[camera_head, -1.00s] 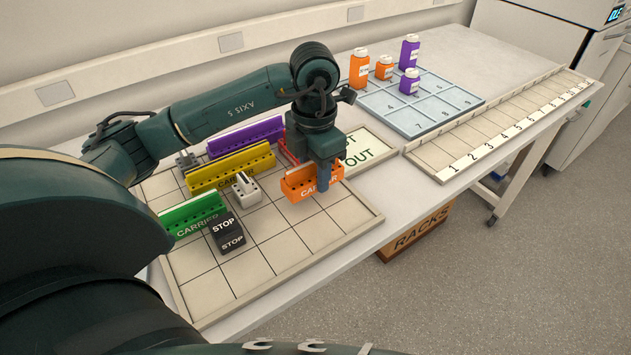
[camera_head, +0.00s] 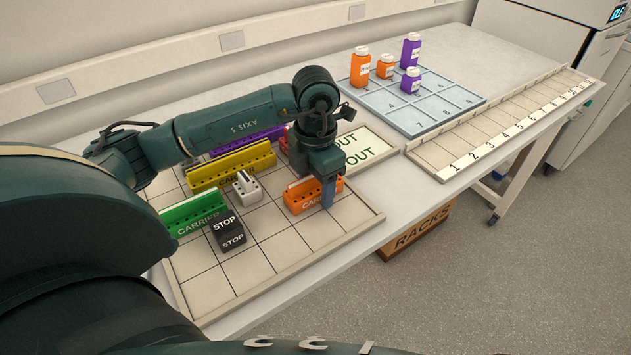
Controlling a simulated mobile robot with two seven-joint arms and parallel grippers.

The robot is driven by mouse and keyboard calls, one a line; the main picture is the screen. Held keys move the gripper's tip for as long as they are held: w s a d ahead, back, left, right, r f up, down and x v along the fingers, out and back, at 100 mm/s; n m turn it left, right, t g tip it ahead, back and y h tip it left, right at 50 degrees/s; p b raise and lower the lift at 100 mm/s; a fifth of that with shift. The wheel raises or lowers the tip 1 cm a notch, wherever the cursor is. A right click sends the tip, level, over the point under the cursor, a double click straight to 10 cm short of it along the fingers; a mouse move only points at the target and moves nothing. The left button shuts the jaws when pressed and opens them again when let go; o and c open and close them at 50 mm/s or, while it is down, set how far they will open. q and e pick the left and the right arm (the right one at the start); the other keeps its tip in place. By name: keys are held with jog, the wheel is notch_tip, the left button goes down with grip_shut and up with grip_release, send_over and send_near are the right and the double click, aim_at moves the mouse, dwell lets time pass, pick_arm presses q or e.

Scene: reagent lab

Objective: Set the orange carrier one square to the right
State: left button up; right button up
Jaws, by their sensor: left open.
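The orange carrier (camera_head: 301,199) sits on the gridded board (camera_head: 347,213), near its right side. My left gripper (camera_head: 328,197) is open and pointing down at the carrier's right part, its finger in front of the carrier's face. The gripper hides some of the carrier's lettering and top. My right gripper is not in view.
On the board stand a green carrier (camera_head: 193,214), a yellow carrier (camera_head: 231,166), a partly hidden purple carrier (camera_head: 247,140), a black STOP block (camera_head: 227,230) and a small white block (camera_head: 246,187). An OUT panel (camera_head: 372,150) lies behind. The front squares are bare.

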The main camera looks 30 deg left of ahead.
pick_arm(q)
jog(key=shift+r, duration=0.1)
notch_tip(320, 180, up, 11)
jog(key=shift+r, duration=0.55)
dwell(0.4)
